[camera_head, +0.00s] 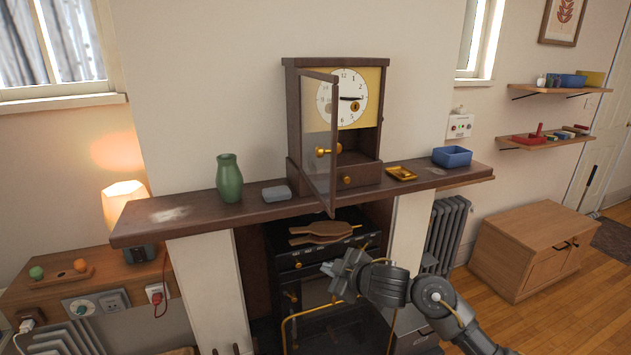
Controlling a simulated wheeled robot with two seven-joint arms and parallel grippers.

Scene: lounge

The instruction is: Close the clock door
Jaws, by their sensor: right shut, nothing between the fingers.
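A dark wooden mantel clock (375,135) with a white dial and yellow face plate stands on the mantelpiece (250,216). Its glass-paned clock door (320,120) is hinged at the left and stands open, swung out toward me past the shelf's front edge. A brass knob (322,152) sits on the door. My right gripper (340,272) is below the mantelpiece, in front of the stove and apart from the door; it is shut and empty. My left gripper is not in view.
A green vase (229,178) and a grey box (277,193) stand left of the clock. A small yellow tray (401,173) and a blue bin (452,156) are to its right. Bellows (322,232) lie on the black stove below. Space in front of the door looks clear.

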